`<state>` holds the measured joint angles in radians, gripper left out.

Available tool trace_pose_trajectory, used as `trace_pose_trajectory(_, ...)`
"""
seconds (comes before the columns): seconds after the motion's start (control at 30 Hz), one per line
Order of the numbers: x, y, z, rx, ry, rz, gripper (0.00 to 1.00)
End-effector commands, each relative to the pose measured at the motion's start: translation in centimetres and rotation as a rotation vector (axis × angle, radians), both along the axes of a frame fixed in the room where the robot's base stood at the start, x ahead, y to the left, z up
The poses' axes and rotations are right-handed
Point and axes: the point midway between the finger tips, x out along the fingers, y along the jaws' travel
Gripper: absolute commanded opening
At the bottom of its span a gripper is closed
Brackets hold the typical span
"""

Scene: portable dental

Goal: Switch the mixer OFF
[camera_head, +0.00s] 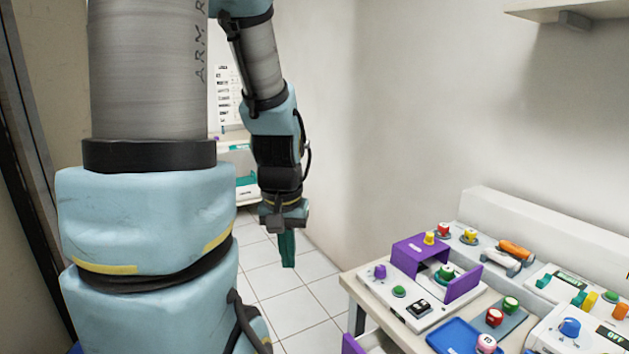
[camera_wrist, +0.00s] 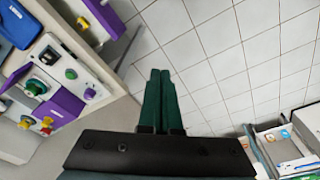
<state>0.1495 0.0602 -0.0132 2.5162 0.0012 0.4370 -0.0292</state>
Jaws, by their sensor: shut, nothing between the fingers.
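My gripper (camera_head: 288,250) hangs over the tiled floor, left of the bench and apart from it. Its green fingers (camera_wrist: 160,100) are shut and empty in the wrist view. No label marks the mixer. A white unit (camera_head: 418,318) at the bench's left end has a purple knob, a green button, a black rocker switch (camera_head: 418,307) and purple plates. It also shows at left in the wrist view, with its rocker switch (camera_wrist: 49,55). A white unit with a blue knob (camera_head: 570,327) and a display reading OFF (camera_head: 613,338) stands at the right edge. The rocker's position is unclear.
A blue tray (camera_head: 462,338), red and green knobs, and an orange-handled tool (camera_head: 515,249) crowd the bench. A purple-fronted drawer (camera_head: 353,345) stands out at the bench's front. A shelf (camera_head: 560,10) hangs at upper right. The floor (camera_head: 285,285) beneath my gripper is clear.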

Motion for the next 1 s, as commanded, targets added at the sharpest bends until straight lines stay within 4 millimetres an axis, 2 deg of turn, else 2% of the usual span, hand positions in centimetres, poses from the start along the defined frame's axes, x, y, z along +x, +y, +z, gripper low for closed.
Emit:
trace_pose_trajectory(0.03, -0.6, 1.0, 0.1, -0.001, -0.007, 0.020, 0.00)
trace_pose_trajectory(0.13, -1.2, 1.8, 0.2, -0.001, -0.011, 0.036, 0.00)
trace_pose_trajectory(0.67, -0.9, 1.4, 0.1, 0.000, -0.010, 0.019, 0.00)
trace_pose_trajectory(0.77, 0.1, 0.0, 0.1, 0.002, -0.003, -0.037, 0.00)
trace_pose_trajectory(0.87, 1.7, -2.9, 0.2, 0.009, 0.010, -0.143, 0.00)
trace_pose_trajectory(1.0, 3.9, -9.0, 0.4, 0.023, 0.036, -0.348, 0.00)
